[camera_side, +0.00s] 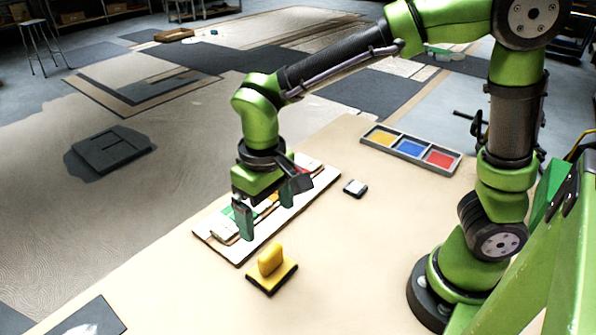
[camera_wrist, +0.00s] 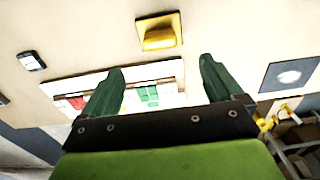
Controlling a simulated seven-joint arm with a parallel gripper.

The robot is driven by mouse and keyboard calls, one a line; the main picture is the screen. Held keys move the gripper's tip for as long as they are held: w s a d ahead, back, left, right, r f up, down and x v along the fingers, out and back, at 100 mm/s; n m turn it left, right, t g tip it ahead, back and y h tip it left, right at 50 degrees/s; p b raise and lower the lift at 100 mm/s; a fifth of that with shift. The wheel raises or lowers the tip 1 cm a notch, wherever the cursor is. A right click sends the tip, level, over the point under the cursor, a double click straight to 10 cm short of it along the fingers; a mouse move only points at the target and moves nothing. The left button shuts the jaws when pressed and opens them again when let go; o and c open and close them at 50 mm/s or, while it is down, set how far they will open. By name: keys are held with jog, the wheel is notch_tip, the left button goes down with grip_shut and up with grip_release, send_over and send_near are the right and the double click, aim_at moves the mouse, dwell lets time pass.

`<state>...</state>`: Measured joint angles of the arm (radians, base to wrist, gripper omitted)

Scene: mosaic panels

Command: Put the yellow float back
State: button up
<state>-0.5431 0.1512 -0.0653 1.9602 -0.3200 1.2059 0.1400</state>
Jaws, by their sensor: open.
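The yellow float (camera_side: 271,262) stands on the tabletop just in front of the mosaic panel, its upright handle on a square yellow plate with a dark edge. It also shows in the wrist view (camera_wrist: 158,37), at top centre, beyond my fingertips. My gripper (camera_side: 266,208) points down over the panel with its two green fingers spread. The wrist view shows the fingers (camera_wrist: 160,70) apart with nothing held between them. The float is apart from the fingers, nearer the side camera. The mosaic panel (camera_side: 238,256) is pale with green, white, yellow and red pieces, partly hidden by my gripper.
A grey tray (camera_side: 396,153) with yellow, blue and red compartments lies at the back right. A small dark-and-white block (camera_side: 355,188) lies beside the panel. A dark grey plate (camera_side: 92,318) lies at the lower left; a grey plate with a pale spot (camera_wrist: 291,62) shows in the wrist view.

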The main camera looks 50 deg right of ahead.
jog(key=s+d+r+m+t+y, duration=0.1)
jog(key=s+d+r+m+t, duration=0.1)
jog(key=d, duration=0.4)
jog(key=s+d+r+m+t+y, duration=0.1)
jog(key=s+d+r+m+t, duration=0.1)
jog(key=s+d+r+t, duration=0.3)
jog(key=shift+s+d+r, duration=0.45)
jog(key=shift+d+r, duration=0.6)
jog(key=shift+d, duration=0.1)
